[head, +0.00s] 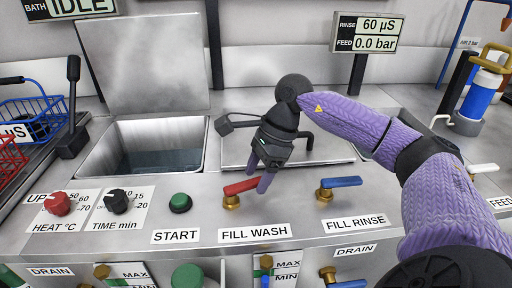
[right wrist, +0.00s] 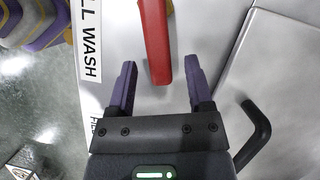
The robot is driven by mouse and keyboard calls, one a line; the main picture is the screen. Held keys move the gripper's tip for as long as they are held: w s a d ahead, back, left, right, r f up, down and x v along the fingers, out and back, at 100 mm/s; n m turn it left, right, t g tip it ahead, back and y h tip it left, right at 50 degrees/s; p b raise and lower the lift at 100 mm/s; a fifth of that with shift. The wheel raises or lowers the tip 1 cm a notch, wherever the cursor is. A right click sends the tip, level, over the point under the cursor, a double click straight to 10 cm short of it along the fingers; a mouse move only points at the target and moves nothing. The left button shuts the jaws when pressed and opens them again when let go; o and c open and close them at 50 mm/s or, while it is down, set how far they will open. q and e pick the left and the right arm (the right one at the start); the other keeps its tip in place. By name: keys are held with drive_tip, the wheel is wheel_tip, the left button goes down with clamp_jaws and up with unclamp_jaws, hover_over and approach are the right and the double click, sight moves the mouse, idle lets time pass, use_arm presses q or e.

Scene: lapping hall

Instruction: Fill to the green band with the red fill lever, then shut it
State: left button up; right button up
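The red fill lever (head: 241,187) sits on a brass valve above the FILL WASH label (head: 254,233). Its handle lies roughly level, pointing right. My right gripper (head: 264,181) is just right of the handle in the head view. In the right wrist view its two purple fingers (right wrist: 161,68) stand apart, with the red lever (right wrist: 156,45) ahead of and between their tips, no grip visible. A sight gauge (head: 266,264) with MAX and MIN marks is on the front panel below; its green band and level are too small to read surely. My left gripper is out of view.
A blue lever (head: 340,182) above FILL RINSE stands close right of the red one. The green START button (head: 180,202) and the HEAT (head: 57,203) and TIME (head: 116,201) knobs are left. An open bath (head: 110,136) holding liquid lies behind.

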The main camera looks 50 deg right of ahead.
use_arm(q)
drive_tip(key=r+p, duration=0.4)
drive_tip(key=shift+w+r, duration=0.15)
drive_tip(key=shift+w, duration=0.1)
use_arm(e)
drive_tip(key=v, duration=1)
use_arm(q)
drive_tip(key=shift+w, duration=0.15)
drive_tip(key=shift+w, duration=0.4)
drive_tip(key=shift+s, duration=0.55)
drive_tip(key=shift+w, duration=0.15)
